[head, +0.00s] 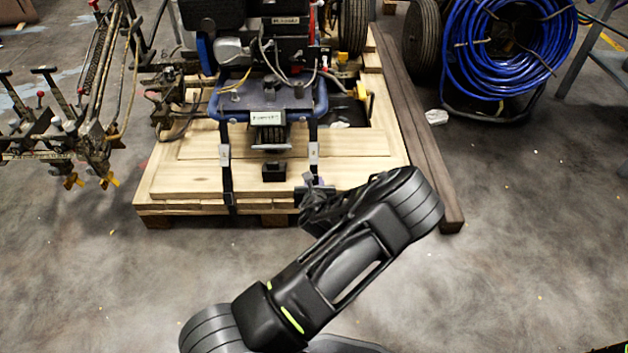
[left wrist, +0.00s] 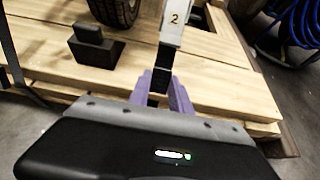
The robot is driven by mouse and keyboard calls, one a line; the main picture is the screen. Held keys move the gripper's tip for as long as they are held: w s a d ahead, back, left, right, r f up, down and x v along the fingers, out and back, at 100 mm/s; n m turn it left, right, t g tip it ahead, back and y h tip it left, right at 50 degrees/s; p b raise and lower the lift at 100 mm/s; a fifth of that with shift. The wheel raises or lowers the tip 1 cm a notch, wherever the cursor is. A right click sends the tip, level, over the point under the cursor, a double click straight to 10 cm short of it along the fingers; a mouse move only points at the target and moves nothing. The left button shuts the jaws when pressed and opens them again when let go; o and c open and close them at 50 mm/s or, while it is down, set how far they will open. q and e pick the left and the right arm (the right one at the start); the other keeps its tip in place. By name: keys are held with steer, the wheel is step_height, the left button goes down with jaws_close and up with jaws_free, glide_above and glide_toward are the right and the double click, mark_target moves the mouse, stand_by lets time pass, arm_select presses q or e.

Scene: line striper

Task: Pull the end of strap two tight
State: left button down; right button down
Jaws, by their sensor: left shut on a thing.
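Strap two (head: 313,135) is a dark strap with a pale tag (head: 313,153), running down from the machine's front over the wooden pallet (head: 165,180). In the left wrist view the tag (left wrist: 172,28) reads "2", and the dark strap end (left wrist: 160,80) hangs below it. My left gripper (head: 316,184) is at the pallet's front edge. Its purple fingers (left wrist: 158,92) are shut on the strap end, just below the tag. My arm hides part of the gripper in the head view. My right gripper is not in view.
The line striper (head: 265,100) stands on the pallet. Another tagged strap (head: 225,165) hangs to the left. A black block (head: 273,172) sits between the straps. A long beam (head: 415,130) lies along the right side. Blue hose (head: 480,60) is coiled at the back right. The front floor is clear.

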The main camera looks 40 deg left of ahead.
arm_select(q)
step_height(320, 180, down, 5)
steer(key=s+d+b, duration=0.1)
steer(key=s+d, duration=0.1)
steer(key=shift+s+f, duration=0.15)
steer(key=shift+f, duration=0.05)
steer(key=c, duration=1.6)
jaws_free()
steer(key=o, duration=0.8)
steer(key=shift+a+r, duration=0.15)
steer(key=p+v, duration=0.3)
steer(key=v, duration=0.3)
steer(key=shift+s+d+r+p, duration=0.2)
steer(key=shift+d+r+p, duration=0.05)
steer(key=shift+p, duration=0.05)
